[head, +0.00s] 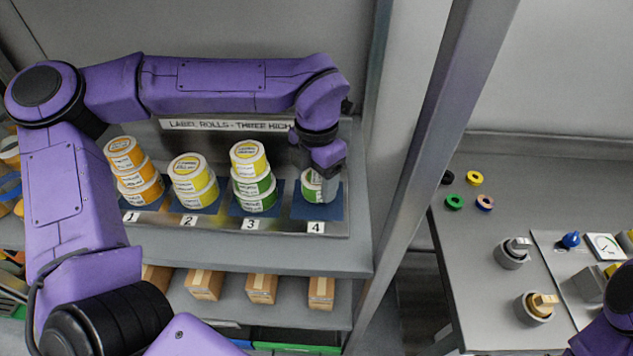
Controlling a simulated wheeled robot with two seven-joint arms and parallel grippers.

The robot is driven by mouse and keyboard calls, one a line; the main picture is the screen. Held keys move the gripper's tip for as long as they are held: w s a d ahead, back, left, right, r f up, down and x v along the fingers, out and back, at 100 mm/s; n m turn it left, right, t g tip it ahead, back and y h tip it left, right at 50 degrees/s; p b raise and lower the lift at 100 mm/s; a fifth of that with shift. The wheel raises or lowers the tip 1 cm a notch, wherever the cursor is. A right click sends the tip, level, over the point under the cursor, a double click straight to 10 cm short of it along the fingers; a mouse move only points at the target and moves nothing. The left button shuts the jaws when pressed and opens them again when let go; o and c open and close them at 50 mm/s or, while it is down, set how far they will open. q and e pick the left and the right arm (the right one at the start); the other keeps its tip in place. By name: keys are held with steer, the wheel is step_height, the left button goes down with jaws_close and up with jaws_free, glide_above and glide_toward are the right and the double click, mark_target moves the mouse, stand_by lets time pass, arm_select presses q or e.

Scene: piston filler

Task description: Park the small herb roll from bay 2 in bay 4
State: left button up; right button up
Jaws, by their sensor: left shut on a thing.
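My left gripper (325,180) reaches down over bay 4 (333,212) and is shut on a small green-labelled herb roll (310,187). The roll is at the blue pad of bay 4; I cannot tell whether it rests on it. Bay 2 (203,210) holds a stack of two yellow-labelled rolls (192,180). Bay 3 (245,213) holds two green-labelled rolls (255,193) with a yellow-labelled roll (248,158) on top. Bay 1 (130,205) holds a stack of three orange-labelled rolls (134,170). My right gripper is out of view.
A sign (225,124) reads "LABEL ROLLS - THREE HIGH". Several cardboard boxes (262,288) stand on the lower shelf. A grey upright post (425,150) separates the shelf from a bench (480,255) with coloured rings and controls.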

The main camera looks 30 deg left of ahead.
mark_target(317, 177)
arm_select(q)
steer(key=shift+w+f, duration=0.2)
steer(key=shift+f, duration=0.95)
steer(key=shift+s, duration=0.1)
steer(key=shift+s, duration=0.1)
steer(key=shift+f, duration=0.15)
steer(key=o, duration=1.1)
steer(key=shift+o, duration=0.2)
step_height(317, 177, up, 12)
steer(key=shift+r+b, duration=0.25)
steer(key=shift+b, duration=0.1)
